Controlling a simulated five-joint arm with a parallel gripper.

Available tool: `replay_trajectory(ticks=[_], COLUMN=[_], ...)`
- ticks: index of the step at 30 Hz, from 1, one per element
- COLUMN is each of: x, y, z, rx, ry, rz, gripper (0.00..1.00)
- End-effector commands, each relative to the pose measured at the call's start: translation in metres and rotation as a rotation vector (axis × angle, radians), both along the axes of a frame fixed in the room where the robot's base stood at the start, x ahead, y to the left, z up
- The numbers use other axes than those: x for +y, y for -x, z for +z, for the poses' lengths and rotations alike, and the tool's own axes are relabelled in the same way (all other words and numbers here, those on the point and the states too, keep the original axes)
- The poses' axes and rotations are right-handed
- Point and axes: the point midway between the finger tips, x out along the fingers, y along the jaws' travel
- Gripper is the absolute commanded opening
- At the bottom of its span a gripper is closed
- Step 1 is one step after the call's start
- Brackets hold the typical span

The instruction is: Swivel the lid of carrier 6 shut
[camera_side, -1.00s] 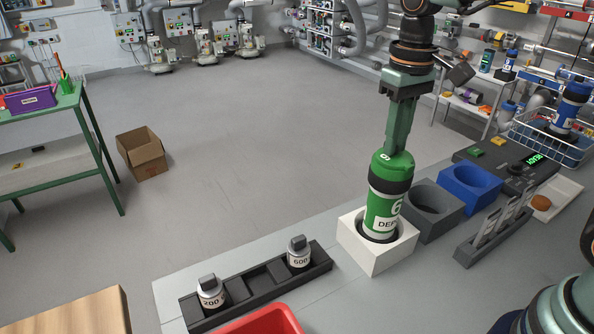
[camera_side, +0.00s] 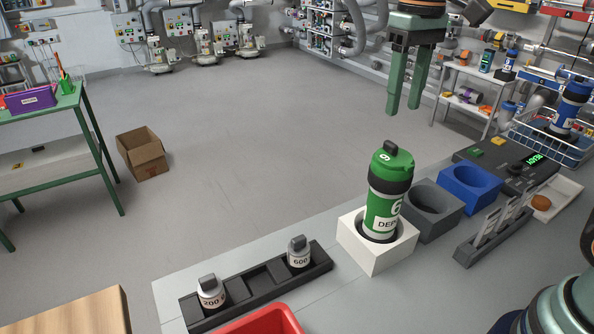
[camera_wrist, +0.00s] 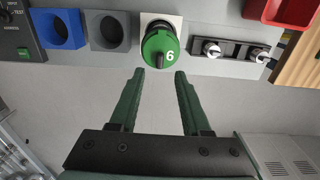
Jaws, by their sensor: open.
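Carrier 6 (camera_side: 380,212) is a green tube with a black band, a white label and a 6. It stands upright in a white block. Its green lid (camera_side: 391,160) sits on top, with a raised grip on it. In the wrist view the round lid (camera_wrist: 153,45) is seen from above and carries a white 6; it appears to cover the mouth, with a dark rim at its upper edge. My gripper (camera_side: 404,112) is open and empty above the lid, clear of it. In the wrist view its fingertips (camera_wrist: 159,73) are below the lid in the picture.
The white block (camera_side: 372,258) stands beside a grey block (camera_side: 432,208) and a blue block (camera_side: 470,187) with round wells. A black rack (camera_side: 262,285) holds weights marked 200 and 600. A red bin (camera_side: 262,322) is in front. A grey card rack (camera_side: 492,235) stands at right.

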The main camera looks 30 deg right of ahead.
Motion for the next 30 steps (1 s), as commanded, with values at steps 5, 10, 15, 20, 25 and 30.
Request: replay_trajectory(ticks=[5,10,15,20,25,30], x=[0.000,0.000,0.000,0.000,-0.003,-0.015], y=[-0.001,0.000,0.000,0.000,0.003,0.018], z=[0.029,0.042,0.044,0.044,0.041,0.025], rx=[-0.001,-0.001,0.001,0.001,-0.020,-0.117], ry=[0.000,0.000,0.000,0.000,-0.003,-0.012], rz=[0.000,0.000,0.000,0.000,-0.001,-0.001], gripper=[0.47,0.47,0.47,0.47,0.47,0.47])
